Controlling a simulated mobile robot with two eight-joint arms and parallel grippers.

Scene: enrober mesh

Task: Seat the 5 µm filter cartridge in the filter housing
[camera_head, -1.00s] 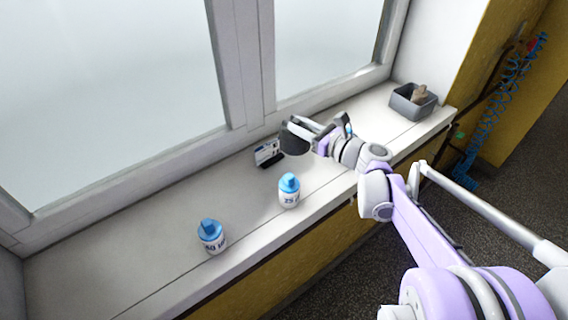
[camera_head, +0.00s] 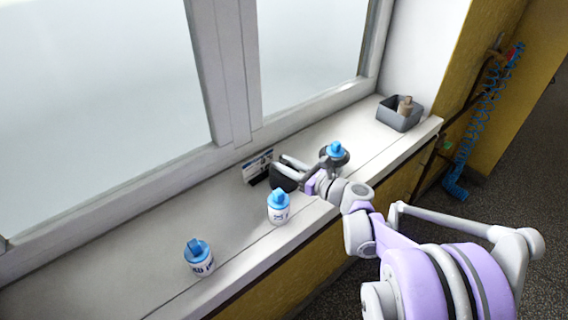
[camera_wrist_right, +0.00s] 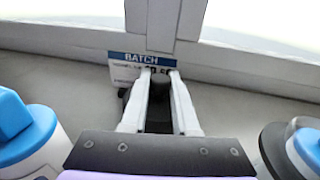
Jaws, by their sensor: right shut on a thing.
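My right gripper (camera_head: 290,172) is shut on a dark round piece (camera_head: 284,180), perhaps a lid, low near the sill; in the wrist view its dark knob-like part (camera_wrist_right: 157,86) is between the fingers. Whether it touches the sill, I cannot tell. A dark grey ring-shaped holder, apparently the filter housing (camera_head: 345,160), stands right of the gripper. A blue-topped cartridge (camera_head: 335,148) sits in it; its label is hidden, and its seating depth is unclear. A white, blue-capped cartridge (camera_head: 279,208) marked 25 stands in front of the gripper. Another (camera_head: 199,260), apparently marked 50, stands further left. My left gripper is not in view.
A BATCH card (camera_head: 257,165) on a dark base stands by the window frame, just behind the gripper. A grey box (camera_head: 399,120) with a beige object is at the right end. The sill's left part is clear. A blue coiled hose (camera_head: 487,110) hangs at right.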

